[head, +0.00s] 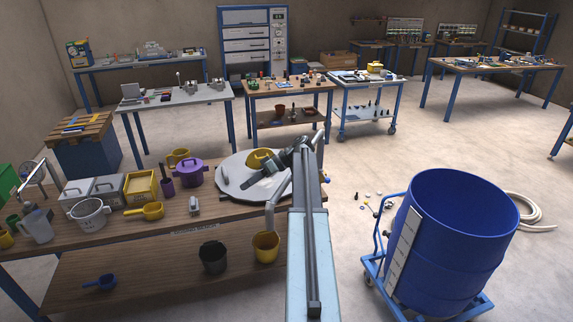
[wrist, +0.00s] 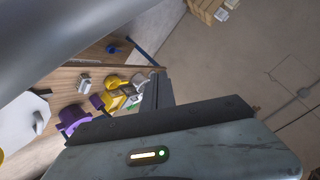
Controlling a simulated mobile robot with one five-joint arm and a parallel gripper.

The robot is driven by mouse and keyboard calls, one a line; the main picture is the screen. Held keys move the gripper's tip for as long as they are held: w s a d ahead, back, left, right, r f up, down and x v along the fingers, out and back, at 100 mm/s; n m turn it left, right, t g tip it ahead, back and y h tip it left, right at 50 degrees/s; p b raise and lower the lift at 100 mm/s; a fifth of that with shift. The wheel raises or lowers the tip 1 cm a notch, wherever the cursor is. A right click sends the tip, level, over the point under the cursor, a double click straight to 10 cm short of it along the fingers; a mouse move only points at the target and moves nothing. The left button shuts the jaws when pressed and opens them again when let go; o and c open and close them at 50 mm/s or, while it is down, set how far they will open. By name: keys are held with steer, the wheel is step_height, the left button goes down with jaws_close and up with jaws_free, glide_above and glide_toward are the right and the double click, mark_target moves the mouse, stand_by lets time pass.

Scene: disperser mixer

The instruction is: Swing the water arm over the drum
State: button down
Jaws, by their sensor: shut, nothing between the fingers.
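The blue drum (head: 465,258) stands open-topped on a blue trolley at the right in the head view, with a pale scale strip on its side. A light grey bent pipe (head: 270,217), which looks like the water arm, hangs at the bench's right end, left of and apart from the drum. My gripper (head: 250,183) is shut and empty over the pale round lid, close to the pipe's upper part. My own arm hides part of the pipe. In the wrist view my gripper's dark jaws (wrist: 155,93) show; a large smooth grey curved surface (wrist: 75,40) fills the upper left, unidentified.
The wooden bench (head: 225,212) holds a pale round lid (head: 232,182), a purple pot (head: 189,172) and several containers. A yellow bucket (head: 265,247) is below the pipe. A hose (head: 530,212) and small pieces lie on the floor. Floor behind the drum is mostly clear.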

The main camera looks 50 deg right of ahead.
steer(key=a+f+m+g+h, duration=0.1)
steer(key=a+f+g+h, duration=0.3)
steer(key=a, duration=1.2)
steer(key=a+f+m+g+h, duration=0.15)
steer(key=a+f, duration=0.45)
steer(key=a, duration=0.9)
steer(key=s+a+f+h+b, duration=0.4)
steer(key=s+a+f+b, duration=0.4)
steer(key=a+f+b, duration=0.2)
steer(key=shift+a+f+m+g+h, duration=0.35)
steer(key=shift+f+m+g, duration=0.1)
steer(key=shift+f, duration=0.45)
